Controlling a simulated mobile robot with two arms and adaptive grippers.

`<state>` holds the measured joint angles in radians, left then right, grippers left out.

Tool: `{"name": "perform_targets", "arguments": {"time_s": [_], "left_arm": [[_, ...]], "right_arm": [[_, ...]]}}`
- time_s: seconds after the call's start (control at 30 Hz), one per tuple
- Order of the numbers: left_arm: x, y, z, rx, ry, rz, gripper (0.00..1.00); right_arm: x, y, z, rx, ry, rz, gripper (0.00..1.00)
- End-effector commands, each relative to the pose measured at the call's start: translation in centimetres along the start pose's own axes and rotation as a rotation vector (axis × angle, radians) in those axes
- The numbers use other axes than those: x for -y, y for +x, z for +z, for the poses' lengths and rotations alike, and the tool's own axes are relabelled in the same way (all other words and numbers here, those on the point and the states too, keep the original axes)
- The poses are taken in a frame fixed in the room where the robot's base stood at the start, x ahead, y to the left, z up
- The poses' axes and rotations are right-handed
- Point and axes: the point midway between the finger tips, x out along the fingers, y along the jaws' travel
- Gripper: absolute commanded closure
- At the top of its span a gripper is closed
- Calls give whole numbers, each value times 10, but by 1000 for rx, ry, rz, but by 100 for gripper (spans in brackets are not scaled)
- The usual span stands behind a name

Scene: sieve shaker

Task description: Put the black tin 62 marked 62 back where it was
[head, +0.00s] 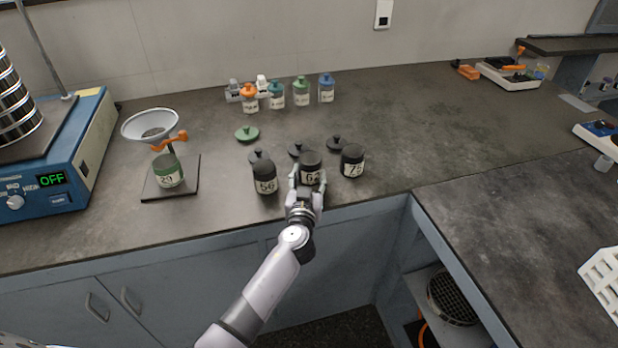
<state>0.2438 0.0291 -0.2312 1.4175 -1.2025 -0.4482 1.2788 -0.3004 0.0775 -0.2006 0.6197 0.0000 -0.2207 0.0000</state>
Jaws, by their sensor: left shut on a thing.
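The black tin 62 (311,160) stands upright near the front edge of the bench, between two other black tins. My left gripper (307,186) comes from the front and is shut on it. Its fingers cover the lower part of the tin and part of its label. Whether the tin touches the bench cannot be told. My right gripper is not in view.
The left black tin (264,174) and the black tin marked 75 (352,158) stand close on either side. Black lids (337,143) lie behind. A green tin (168,172) sits under a funnel (149,124).

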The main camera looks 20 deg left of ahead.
Motion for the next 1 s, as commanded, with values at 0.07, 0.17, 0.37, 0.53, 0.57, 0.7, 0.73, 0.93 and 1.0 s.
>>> {"name": "perform_targets", "arguments": {"time_s": [0.07,0.17,0.37,0.53,0.57,0.7,0.73,0.93,1.0], "left_arm": [[0,0,0,0,-1,0,49],[0,0,0,0,-1,0,42],[0,0,0,0,-1,0,33],[0,0,0,0,-1,0,33],[0,0,0,0,-1,0,33],[0,0,-5,0,0,0,33],[0,-2,-4,1,-1,1,33],[0,-37,0,2,-5,1,33],[0,-52,-1,2,-4,0,33]], "right_arm": [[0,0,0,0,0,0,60],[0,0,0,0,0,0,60],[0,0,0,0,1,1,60],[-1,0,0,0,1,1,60],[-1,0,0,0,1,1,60],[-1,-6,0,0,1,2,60],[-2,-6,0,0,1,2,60],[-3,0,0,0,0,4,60],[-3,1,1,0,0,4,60]]}}
